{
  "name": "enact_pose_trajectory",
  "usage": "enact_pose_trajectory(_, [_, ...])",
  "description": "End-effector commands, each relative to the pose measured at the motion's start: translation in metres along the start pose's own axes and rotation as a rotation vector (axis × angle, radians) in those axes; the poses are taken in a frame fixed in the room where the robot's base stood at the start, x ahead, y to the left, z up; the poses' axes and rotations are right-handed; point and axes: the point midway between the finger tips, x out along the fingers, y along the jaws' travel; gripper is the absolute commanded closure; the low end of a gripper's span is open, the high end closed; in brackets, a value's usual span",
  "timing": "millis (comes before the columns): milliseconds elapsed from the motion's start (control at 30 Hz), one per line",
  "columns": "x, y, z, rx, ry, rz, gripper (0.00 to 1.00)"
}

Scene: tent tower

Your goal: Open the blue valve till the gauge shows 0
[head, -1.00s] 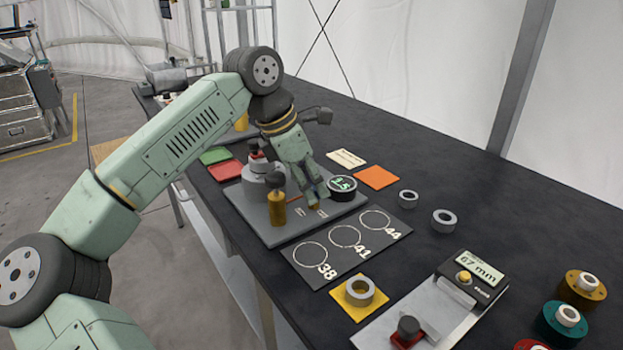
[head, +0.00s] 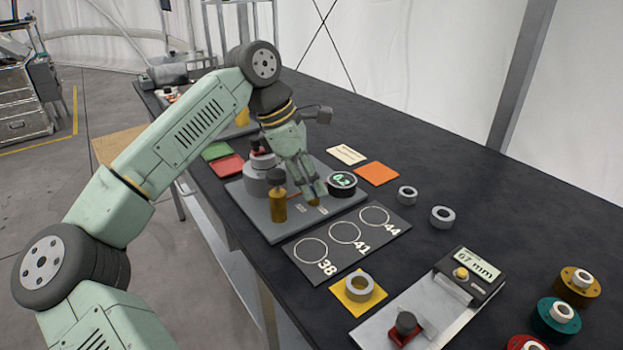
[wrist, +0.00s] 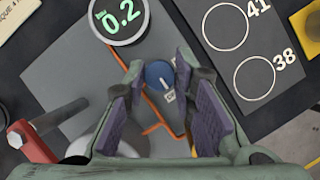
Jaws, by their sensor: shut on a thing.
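The blue valve (wrist: 158,78) is a small round knob with a white pointer line, standing on a grey plate (head: 262,227). My gripper (wrist: 160,66) has its two fingers on either side of the knob and is shut on it. In the head view my gripper (head: 314,197) is low over the plate and its fingers hide most of the valve. The round black gauge (head: 342,181) beside my fingers has green digits. It reads 0.2 in the wrist view (wrist: 121,14).
A brass cylinder with a dark knob (head: 278,203) and a grey pot (head: 257,180) stand close to my fingers. In front lies a black board with rings marked 38, 41 and 44 (head: 346,239). Loose grey rings (head: 443,216) and a measuring device (head: 472,272) are to the right.

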Motion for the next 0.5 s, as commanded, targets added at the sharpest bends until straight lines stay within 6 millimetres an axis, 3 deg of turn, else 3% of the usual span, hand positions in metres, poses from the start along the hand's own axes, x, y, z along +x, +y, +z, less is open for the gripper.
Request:
enact_pose_trajectory(67, [-0.0012,0.0015,-0.0003,-0.001,-0.001,0.006,1.00])
enact_pose_trajectory(100, [-0.0012,0.0014,-0.0003,-0.001,-0.001,0.006,0.73])
enact_pose_trajectory(333, [-0.0008,0.0008,-0.0001,-0.001,0.000,0.004,0.58])
enact_pose_trajectory(500, [-0.0004,0.0005,0.0000,-0.001,0.000,0.002,0.57])
